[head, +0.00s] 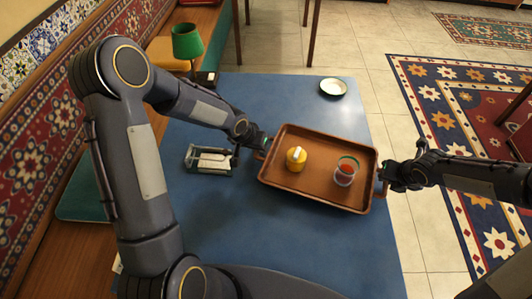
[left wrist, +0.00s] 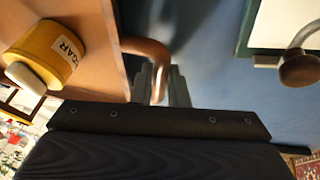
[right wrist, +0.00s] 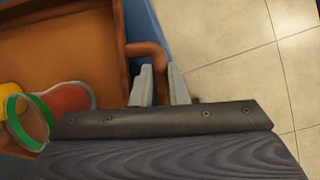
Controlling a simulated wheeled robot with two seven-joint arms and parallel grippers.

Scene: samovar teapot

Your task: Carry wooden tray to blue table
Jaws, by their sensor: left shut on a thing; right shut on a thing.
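The brown wooden tray (head: 315,196) is over the right part of the blue table (head: 235,225); I cannot tell whether it touches the top. A yellow sugar pot (head: 296,161) with a white lid and a glass of red tea (head: 346,171) with a green rim stand in it. My left gripper (head: 265,145) is shut on the tray's left handle, which shows in the left wrist view (left wrist: 148,48). My right gripper (head: 383,176) is shut on the right handle, which shows in the right wrist view (right wrist: 150,50).
A small rack with white items (head: 211,160) stands left of the tray. A white dish (head: 333,87) sits near the table's far right corner. The front of the table is clear.

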